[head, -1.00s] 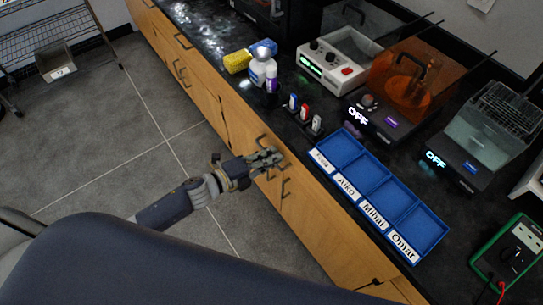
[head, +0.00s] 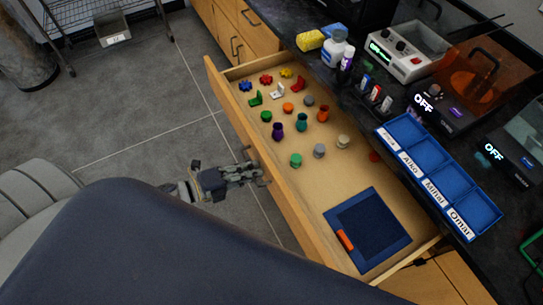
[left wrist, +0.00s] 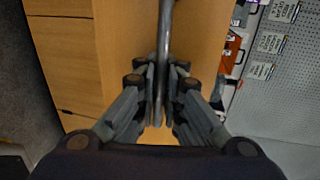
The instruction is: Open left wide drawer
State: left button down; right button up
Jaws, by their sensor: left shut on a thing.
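The wide wooden drawer (head: 305,192) is pulled well out from under the black counter in the head view. Its inside shows several small coloured parts and a blue square tray (head: 368,232) with an orange piece on its edge. My left gripper (head: 262,173) is at the outer side of the drawer's front panel. In the left wrist view, my left gripper (left wrist: 160,100) is shut on the drawer's metal bar handle (left wrist: 163,50), with fingers on both sides of it. My right gripper is not in view.
On the counter (head: 345,90) stand a blue four-part name tray (head: 478,212), bottles and several devices. More closed drawers (head: 232,30) lie at the upper left. A wire rack (head: 95,12) stands on the far floor.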

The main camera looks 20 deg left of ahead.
pick_arm(q)
jog(key=f+v, duration=0.1)
jog(key=v, duration=0.6)
jog(key=shift+s+a+f+p, duration=0.2)
jog(key=shift+s+a+p, duration=0.1)
jog(key=c, duration=2)
grip_release()
jog(key=v, duration=1.2)
jog(key=shift+f, duration=0.15)
